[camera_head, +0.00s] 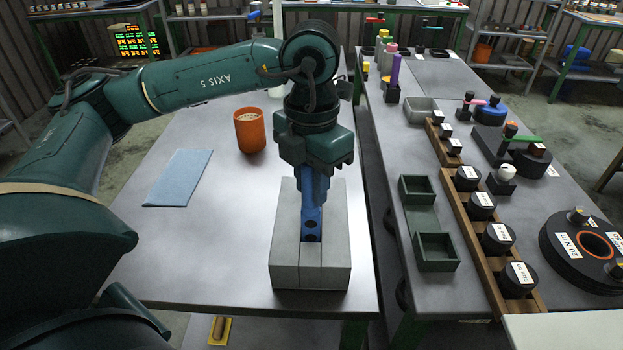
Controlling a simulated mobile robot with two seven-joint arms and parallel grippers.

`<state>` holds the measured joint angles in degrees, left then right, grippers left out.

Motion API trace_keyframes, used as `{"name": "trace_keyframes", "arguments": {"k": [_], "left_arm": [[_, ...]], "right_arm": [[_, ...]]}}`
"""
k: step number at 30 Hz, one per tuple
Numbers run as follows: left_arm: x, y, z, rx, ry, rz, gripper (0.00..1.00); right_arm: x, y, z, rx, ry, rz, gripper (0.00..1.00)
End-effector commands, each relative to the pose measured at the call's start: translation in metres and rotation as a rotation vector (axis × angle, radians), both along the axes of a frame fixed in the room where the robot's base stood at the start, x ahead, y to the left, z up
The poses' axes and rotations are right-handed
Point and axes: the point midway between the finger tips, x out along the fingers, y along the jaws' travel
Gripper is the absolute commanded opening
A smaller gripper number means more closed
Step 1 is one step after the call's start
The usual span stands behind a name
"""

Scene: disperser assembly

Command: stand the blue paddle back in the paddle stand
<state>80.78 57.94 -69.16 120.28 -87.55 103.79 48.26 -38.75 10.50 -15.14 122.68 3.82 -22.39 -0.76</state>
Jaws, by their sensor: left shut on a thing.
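The blue paddle (312,223) hangs upright below my left gripper (312,180). Dark round holes show on its lower part. The left gripper is shut on its upper end. The paddle stand (311,276) is a grey block with a slot, on the left table. The paddle's lower end is at the slot, between the block's two sides. I cannot tell how deep it sits or whether it touches the bottom. My right gripper is not in view.
An orange cup (249,130) and a blue cloth (179,177) lie left of the stand. The right bench holds green trays (436,251), a wooden rack of black weights (470,235) and several small parts. A narrow gap separates table and bench.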

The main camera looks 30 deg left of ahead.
Motion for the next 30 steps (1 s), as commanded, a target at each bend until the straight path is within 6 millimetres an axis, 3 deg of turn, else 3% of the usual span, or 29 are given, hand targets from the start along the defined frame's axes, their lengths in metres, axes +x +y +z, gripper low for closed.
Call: {"name": "trace_keyframes", "arguments": {"k": [2, 3, 12, 22, 26, 30], "left_arm": [[0.0, 0.0, 0.0, 0.0, 0.0, 0.0, 0.07], [0.0, 0.0, 0.0, 0.0, 0.0, 0.0, 0.26], [0.0, 0.0, 0.0, 0.0, 0.0, 0.0, 0.5], [0.001, 0.0, 0.006, -0.001, -0.002, 0.0, 0.5], [0.001, -0.001, 0.025, -0.002, -0.004, 0.0, 0.5], [0.001, -0.001, 0.057, -0.002, -0.005, -0.001, 0.5]], "right_arm": [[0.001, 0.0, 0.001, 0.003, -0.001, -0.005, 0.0], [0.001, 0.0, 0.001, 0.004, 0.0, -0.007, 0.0], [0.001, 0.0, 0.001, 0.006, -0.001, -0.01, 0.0], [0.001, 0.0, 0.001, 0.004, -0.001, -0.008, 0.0], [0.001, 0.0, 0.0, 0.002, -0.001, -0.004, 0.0], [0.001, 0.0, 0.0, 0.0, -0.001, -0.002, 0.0]]}}
